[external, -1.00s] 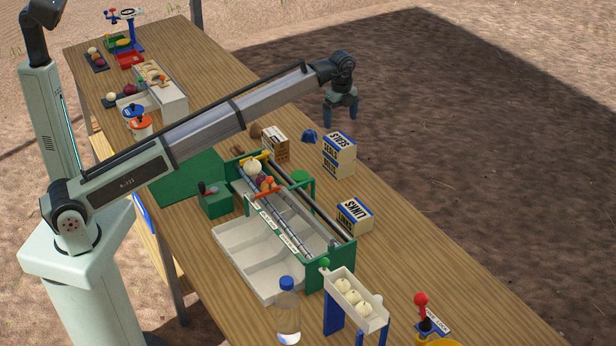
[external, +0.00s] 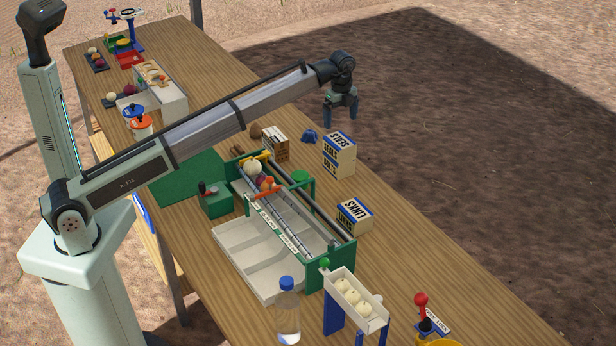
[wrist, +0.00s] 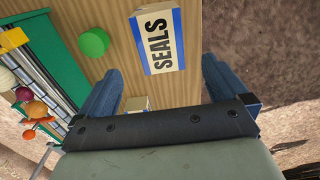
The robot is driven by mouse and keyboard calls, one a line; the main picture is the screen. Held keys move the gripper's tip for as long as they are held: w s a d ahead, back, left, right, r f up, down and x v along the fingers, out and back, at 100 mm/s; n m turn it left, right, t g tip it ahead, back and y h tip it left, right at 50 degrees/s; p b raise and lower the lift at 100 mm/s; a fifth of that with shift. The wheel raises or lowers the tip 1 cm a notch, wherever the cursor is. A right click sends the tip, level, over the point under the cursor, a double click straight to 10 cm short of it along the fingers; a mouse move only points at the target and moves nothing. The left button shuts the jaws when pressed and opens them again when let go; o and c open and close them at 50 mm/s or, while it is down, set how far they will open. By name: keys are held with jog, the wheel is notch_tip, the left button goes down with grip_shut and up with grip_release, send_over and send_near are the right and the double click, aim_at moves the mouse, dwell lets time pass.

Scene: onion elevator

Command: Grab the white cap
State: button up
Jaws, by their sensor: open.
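I cannot make out a white cap in either view. A small blue cap-shaped object (external: 309,136) lies on the table by the SEALS boxes. A clear bottle (external: 289,318) with a blue cap (external: 287,283) stands at the near edge.
A green-framed machine (external: 345,262) with onions and a white tray (external: 235,245) fills the middle of the table. A blue-legged chute (external: 335,314) stands in front.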

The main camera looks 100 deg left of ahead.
jog(key=c, duration=0.8)
jog(key=shift+d, duration=0.1)
jog(key=w+d+f+m, duration=0.1)
jog(key=w+d+m, duration=0.1)
jog(key=w+d, duration=1)
jog(key=m+t+h, duration=0.1)
jog(key=m+h, duration=0.3)
send_near(377, 298)
jog(key=x, duration=0.7)
jog(key=shift+w+d, duration=0.1)
jog(key=shift+w, duration=0.2)
jog(key=shift+s+x, duration=0.2)
jog(key=shift+x, duration=2.35)
